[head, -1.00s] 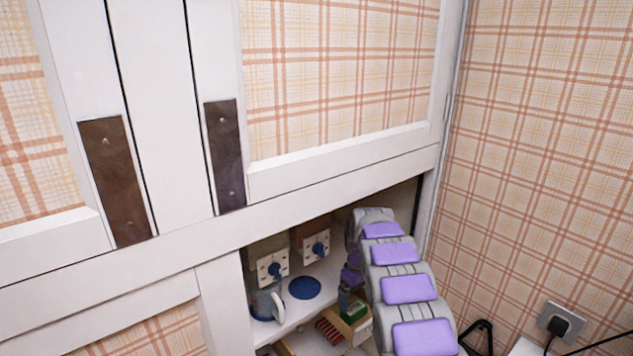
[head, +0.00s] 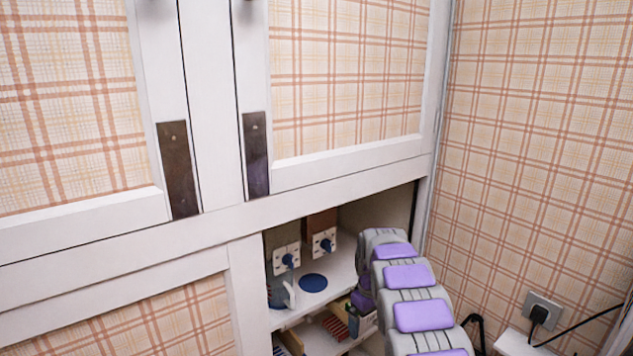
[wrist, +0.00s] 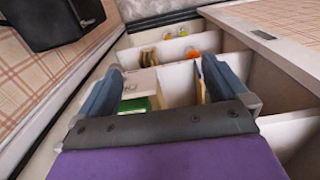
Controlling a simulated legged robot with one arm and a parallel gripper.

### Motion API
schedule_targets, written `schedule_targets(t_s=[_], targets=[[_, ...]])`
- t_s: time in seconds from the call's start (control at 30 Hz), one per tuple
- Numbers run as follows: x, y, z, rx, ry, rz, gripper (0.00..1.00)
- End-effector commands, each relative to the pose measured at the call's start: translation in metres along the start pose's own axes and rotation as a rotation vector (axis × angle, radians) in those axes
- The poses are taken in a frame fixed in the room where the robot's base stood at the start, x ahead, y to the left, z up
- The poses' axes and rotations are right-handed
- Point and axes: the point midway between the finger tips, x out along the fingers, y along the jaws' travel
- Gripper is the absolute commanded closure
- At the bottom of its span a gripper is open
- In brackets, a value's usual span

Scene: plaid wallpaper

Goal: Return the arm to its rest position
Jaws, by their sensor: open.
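My arm, grey with purple pads, reaches up from the bottom right of the head view to the right side of the cabinet's open compartment (head: 341,270). In the wrist view my gripper (wrist: 166,78) is open, with its two blue-grey fingers wide apart. Nothing is held between them. Beyond and between the fingers lie a green item (wrist: 134,104), a pale box (wrist: 139,83) and white dividers (wrist: 178,80). I cannot tell whether the fingers touch any of these.
Two switch boxes (head: 286,259) (head: 323,242), a blue disc (head: 313,283) and a light mug-like item (head: 290,295) stand on the upper shelf. A black object (wrist: 58,20) is at the wrist view's upper left. A plaid wall with a socket (head: 541,311) is at right.

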Motion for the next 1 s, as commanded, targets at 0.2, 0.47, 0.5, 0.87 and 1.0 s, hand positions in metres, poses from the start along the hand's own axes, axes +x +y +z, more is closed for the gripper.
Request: schedule_targets(t_s=[0.2,0.47,0.5,0.87,1.0], targets=[[-0.024,-0.01,0.021,0.04,-0.01,0.004,0.0],[-0.062,-0.032,0.063,0.121,-0.031,0.006,0.0],[-0.07,-0.037,0.072,0.138,-0.032,0.007,0.0],[-0.121,-0.094,0.164,0.289,-0.062,-0.002,0.0],[-0.132,-0.121,0.203,0.342,-0.075,-0.01,0.0]])
